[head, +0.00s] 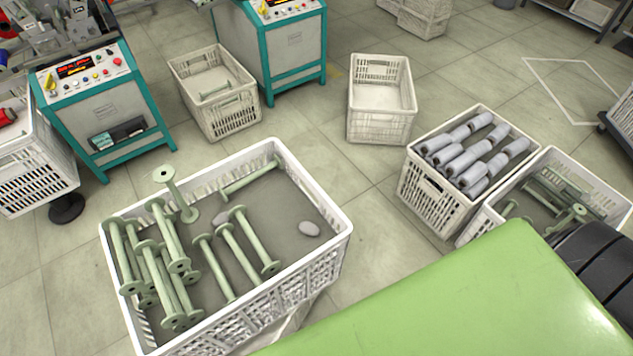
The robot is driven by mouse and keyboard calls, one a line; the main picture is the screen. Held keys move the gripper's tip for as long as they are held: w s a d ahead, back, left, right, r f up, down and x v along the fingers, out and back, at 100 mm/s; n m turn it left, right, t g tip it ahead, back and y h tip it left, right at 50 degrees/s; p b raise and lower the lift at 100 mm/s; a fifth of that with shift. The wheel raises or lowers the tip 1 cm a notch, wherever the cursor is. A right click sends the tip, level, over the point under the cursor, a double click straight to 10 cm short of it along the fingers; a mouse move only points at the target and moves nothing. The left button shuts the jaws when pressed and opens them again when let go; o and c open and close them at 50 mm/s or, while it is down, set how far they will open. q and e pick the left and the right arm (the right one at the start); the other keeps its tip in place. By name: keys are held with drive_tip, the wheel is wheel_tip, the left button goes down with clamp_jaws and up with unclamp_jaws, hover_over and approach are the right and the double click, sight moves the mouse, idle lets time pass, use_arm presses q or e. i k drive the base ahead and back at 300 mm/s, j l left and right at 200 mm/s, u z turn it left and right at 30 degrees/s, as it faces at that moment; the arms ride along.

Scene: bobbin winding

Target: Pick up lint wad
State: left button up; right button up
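Several pale green bobbins (166,237) lie heaped and scattered in the crate's left and middle. One bobbin (174,192) leans up near the back left. Neither of my grippers is in view.
A crate of grey wound bobbins (428,192) and a crate of green bobbins (620,219) stand at right. Two crates (236,120) (381,127) stand behind, near teal machine cabinets (104,105) (285,48). Tiled floor (345,185) lies clear between them.

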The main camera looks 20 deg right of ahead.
sight(306, 227)
drive_tip(key=l+z, duration=0.1)
drive_tip(key=z, duration=2.55)
drive_tip(key=i+z, duration=0.1)
drive_tip(key=z, duration=1.2)
drive_tip(key=j+z, duration=0.1)
drive_tip(key=z, duration=1.2)
drive_tip(key=j+z, duration=0.1)
drive_tip(key=z, duration=2.55)
drive_tip(key=k+z, duration=0.1)
drive_tip(key=z, duration=2.55)
drive_tip(key=k+l+z, duration=0.1)
drive_tip(key=l+z, duration=0.15)
drive_tip(key=k+l+z, duration=0.1)
drive_tip(key=l+z, duration=0.15)
drive_tip(key=l, duration=0.15)
